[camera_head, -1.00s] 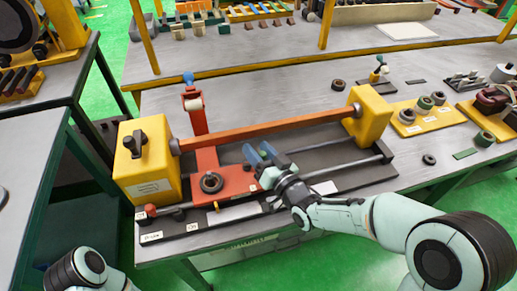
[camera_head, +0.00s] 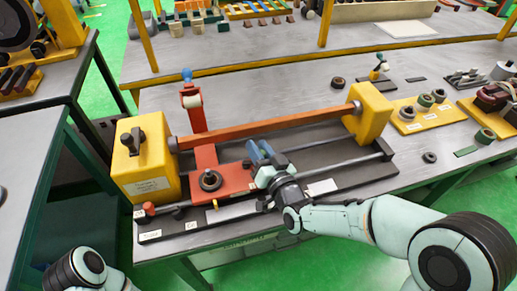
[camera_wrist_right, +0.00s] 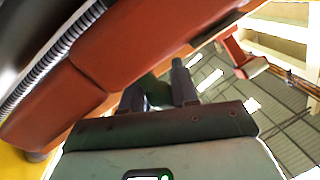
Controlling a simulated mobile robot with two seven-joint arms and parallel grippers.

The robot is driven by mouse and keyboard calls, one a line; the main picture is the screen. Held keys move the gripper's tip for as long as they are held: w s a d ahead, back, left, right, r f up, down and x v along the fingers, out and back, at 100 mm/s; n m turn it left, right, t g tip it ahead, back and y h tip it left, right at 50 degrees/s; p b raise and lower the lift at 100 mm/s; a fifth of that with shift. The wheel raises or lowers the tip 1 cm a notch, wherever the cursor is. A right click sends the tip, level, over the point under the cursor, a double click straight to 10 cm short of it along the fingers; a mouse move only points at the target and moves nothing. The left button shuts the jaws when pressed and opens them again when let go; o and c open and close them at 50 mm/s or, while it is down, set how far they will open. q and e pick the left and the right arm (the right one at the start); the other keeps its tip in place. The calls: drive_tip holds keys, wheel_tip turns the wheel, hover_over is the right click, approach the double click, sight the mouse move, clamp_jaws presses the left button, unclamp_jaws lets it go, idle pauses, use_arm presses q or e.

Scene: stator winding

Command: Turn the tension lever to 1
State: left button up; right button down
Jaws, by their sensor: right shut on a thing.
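My right gripper (camera_head: 261,152) has its blue fingers at the right side of the red carriage (camera_head: 205,165) of the winding machine. In the wrist view the fingers (camera_wrist_right: 157,88) are shut on a small dark green piece, which looks like the tension lever (camera_wrist_right: 155,90). The fingers hide most of it, and I cannot read its setting. The red carriage's wall shows large beside the fingers in the wrist view. My left gripper is out of view; only part of my left arm shows at the bottom left.
A long red bar (camera_head: 270,128) runs above the carriage between two yellow housings (camera_head: 145,160) (camera_head: 368,112). A black knob (camera_head: 133,142) sits on the left housing, and a red-tipped handle (camera_head: 149,208) is at the front left. Rings and trays lie to the right.

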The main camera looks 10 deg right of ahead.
drive_tip(key=m+h, duration=0.1)
drive_tip(key=h, duration=0.1)
drive_tip(key=s+m+h, duration=0.1)
drive_tip(key=h, duration=0.1)
drive_tip(key=m+h, duration=0.1)
drive_tip(key=h, duration=0.1)
drive_tip(key=shift+s+a+m, duration=0.15)
drive_tip(key=shift+a+m, duration=0.1)
drive_tip(key=shift+m, duration=0.05)
drive_tip(key=shift+s+m+g+h, duration=0.2)
drive_tip(key=shift+m+h, duration=0.4)
drive_tip(key=shift+h, duration=0.25)
drive_tip(key=shift+s+m+g+h, duration=0.2)
drive_tip(key=shift+m+h, duration=0.4)
drive_tip(key=shift+h, duration=0.3)
drive_tip(key=shift+s+m+g+h, duration=0.1)
drive_tip(key=shift+m+g+h, duration=0.1)
drive_tip(key=shift+m+h, duration=0.55)
drive_tip(key=c, duration=0.9)
unclamp_jaws()
drive_tip(key=shift+s, duration=0.1)
drive_tip(key=b+v, duration=0.1)
drive_tip(key=v, duration=1.2)
drive_tip(key=shift+a, duration=0.25)
drive_tip(key=shift+c, duration=0.4)
